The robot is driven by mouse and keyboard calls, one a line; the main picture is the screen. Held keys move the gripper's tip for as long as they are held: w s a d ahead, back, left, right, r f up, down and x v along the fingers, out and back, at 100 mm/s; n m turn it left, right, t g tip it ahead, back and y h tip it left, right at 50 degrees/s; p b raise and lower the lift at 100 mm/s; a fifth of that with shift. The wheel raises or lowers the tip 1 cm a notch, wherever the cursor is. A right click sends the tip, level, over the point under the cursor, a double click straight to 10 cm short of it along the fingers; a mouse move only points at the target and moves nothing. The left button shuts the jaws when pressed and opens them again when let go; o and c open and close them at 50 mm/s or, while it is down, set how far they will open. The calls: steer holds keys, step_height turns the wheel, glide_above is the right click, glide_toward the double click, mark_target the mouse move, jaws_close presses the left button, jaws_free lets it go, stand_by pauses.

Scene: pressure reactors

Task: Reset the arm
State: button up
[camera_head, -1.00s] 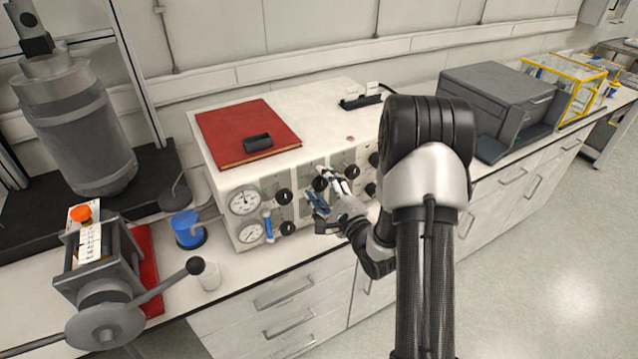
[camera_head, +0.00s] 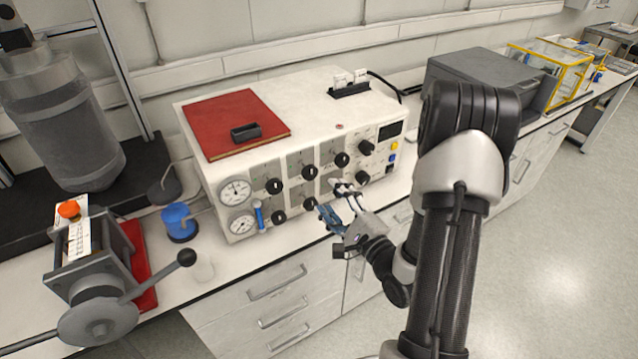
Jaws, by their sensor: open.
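My gripper (camera_head: 334,201) is in front of the white control box (camera_head: 300,97), near the lower edge of its knob panel. Its jaws are open and I see nothing between them. My arm rises from the lower right of the view, bends at a large black joint, and comes back down to the gripper. The gripper overlaps the panel's lower right part in the picture, and I cannot tell how far in front of it the fingertips are.
A red book (camera_head: 235,122) with a small black item lies on the box. At left stand a hand-lever device (camera_head: 97,283), a blue cup (camera_head: 180,222) and a grey reactor vessel (camera_head: 62,125). A dark grey machine (camera_head: 485,85) and a yellow-framed case (camera_head: 553,72) are at right. Open floor lies at right.

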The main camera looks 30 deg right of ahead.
steer(key=a+r+n+g+h, duration=0.35)
steer(key=r+n+g, duration=0.35)
steer(key=n, duration=0.6)
steer(key=s+a+r+n+g+y, duration=0.1)
steer(key=s+a+n+g, duration=0.1)
steer(key=s, duration=0.5)
steer(key=s+a+r+n+g+y, duration=0.1)
steer(key=s+a+r+n+g, duration=0.1)
steer(key=s+a+n, duration=0.2)
steer(key=s+a+r+n+g+y, duration=0.1)
steer(key=s+a+r+n+g, duration=0.1)
steer(key=s+a+n, duration=0.2)
steer(key=s+a, duration=0.3)
steer(key=s, duration=0.4)
steer(key=shift+s+a+r, duration=0.2)
steer(key=shift+a+r, duration=0.05)
steer(key=shift+a, duration=0.05)
steer(key=shift+w, duration=0.1)
